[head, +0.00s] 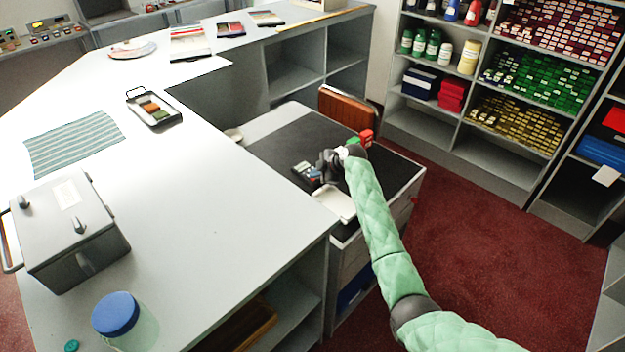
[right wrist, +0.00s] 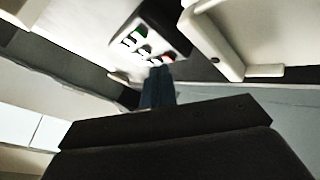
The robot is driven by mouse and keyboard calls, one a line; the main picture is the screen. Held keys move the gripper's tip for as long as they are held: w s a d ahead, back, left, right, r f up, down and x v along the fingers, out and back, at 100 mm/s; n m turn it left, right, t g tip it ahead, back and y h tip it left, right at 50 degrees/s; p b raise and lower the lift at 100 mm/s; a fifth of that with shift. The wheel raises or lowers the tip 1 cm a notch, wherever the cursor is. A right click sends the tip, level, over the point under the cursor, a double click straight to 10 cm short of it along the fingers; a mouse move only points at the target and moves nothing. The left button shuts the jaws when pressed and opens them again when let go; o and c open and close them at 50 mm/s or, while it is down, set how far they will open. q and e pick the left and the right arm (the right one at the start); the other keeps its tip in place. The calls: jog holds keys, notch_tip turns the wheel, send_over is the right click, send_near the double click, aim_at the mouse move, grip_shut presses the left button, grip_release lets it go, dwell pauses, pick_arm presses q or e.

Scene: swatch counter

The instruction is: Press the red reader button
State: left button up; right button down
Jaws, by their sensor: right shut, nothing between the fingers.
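The reader (head: 305,171) is a small device with coloured keys on the dark desk mat. In the right wrist view its pale face (right wrist: 120,50) shows green, white and red markings. The red button (right wrist: 168,58) is just beyond my fingertips, partly hidden by them. My right gripper (head: 321,171) is shut and empty, close beside the reader at its right edge in the head view. Its closed fingers (right wrist: 158,75) point at the red end of the key group. I cannot tell whether they touch it. My left gripper is not in view.
A white tray (head: 335,204) lies near the reader at the desk's front edge. Red and green items (head: 366,137) stand behind my right wrist. The dark mat (head: 285,150) is clear left of the reader. The white counter (head: 215,200) adjoins the desk.

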jog(key=shift+r, duration=0.4)
jog(key=shift+r+p, duration=1.15)
jog(key=shift+r, duration=1.4)
jog(key=shift+f, duration=0.1)
